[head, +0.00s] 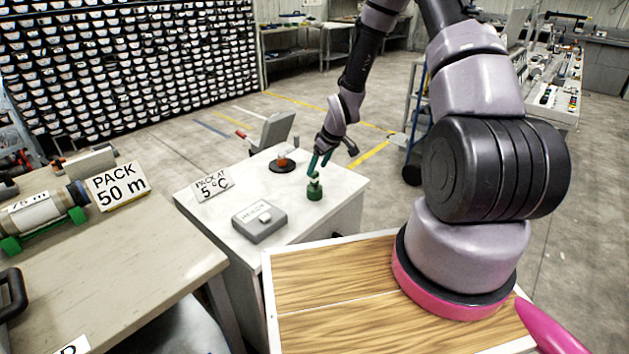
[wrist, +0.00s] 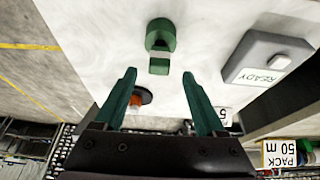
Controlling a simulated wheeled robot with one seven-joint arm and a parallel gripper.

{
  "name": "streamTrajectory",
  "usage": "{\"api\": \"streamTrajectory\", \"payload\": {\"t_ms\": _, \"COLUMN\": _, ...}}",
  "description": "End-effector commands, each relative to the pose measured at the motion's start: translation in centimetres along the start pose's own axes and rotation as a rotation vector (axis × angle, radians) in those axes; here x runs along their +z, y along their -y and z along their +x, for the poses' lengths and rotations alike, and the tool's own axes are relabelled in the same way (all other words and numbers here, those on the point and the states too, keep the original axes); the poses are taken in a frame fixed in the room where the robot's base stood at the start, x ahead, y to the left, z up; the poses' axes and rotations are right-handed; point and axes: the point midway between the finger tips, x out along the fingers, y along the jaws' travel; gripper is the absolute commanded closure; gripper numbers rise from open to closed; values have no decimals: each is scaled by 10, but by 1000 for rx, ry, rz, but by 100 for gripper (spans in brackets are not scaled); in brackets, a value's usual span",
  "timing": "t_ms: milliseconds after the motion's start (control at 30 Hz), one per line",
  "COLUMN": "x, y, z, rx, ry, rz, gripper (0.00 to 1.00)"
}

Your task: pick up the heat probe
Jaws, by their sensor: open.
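A small green object (head: 314,190) with a rounded top stands on the white table, near its right part; I take it as the heat probe, though its shape does not make this certain. In the wrist view the green object (wrist: 161,36) lies just beyond the fingertips, in line with the gap between them, with a flat green piece on its near side. My gripper (head: 319,166) is above it, pointing down. In the wrist view my gripper (wrist: 160,73) has its two green fingers spread wide with nothing between the tips.
A grey box (head: 259,223), marked READY in the wrist view (wrist: 268,60), stands beside the green object. An orange item (head: 282,163) on a black disc and a "PACK AT 5 °C" sign (head: 212,185) are also on the white table (head: 330,205). A wooden-topped surface (head: 330,290) is nearer.

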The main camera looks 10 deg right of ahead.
Motion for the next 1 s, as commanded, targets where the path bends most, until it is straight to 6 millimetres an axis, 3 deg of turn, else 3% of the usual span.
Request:
{"api": "streamTrajectory", "payload": {"t_ms": 167, "x": 2, "y": 0, "z": 13, "rx": 0, "ry": 1, "rz": 0, "gripper": 28}}
{"api": "streamTrajectory", "payload": {"t_ms": 433, "x": 5, "y": -2, "z": 52, "rx": 0, "ry": 1, "rz": 1, "gripper": 28}}
{"api": "streamTrajectory", "payload": {"t_ms": 767, "x": 5, "y": -2, "z": 58, "rx": 1, "ry": 0, "rz": 1, "gripper": 28}}
{"api": "streamTrajectory", "payload": {"t_ms": 933, "x": 5, "y": -2, "z": 58, "rx": 1, "ry": 0, "rz": 1, "gripper": 93}}
{"api": "streamTrajectory", "payload": {"t_ms": 967, "x": 5, "y": -2, "z": 58, "rx": 1, "ry": 0, "rz": 1, "gripper": 100}}
{"api": "streamTrajectory", "payload": {"t_ms": 1000, "x": 5, "y": -2, "z": 58, "rx": 1, "ry": 0, "rz": 1, "gripper": 100}}
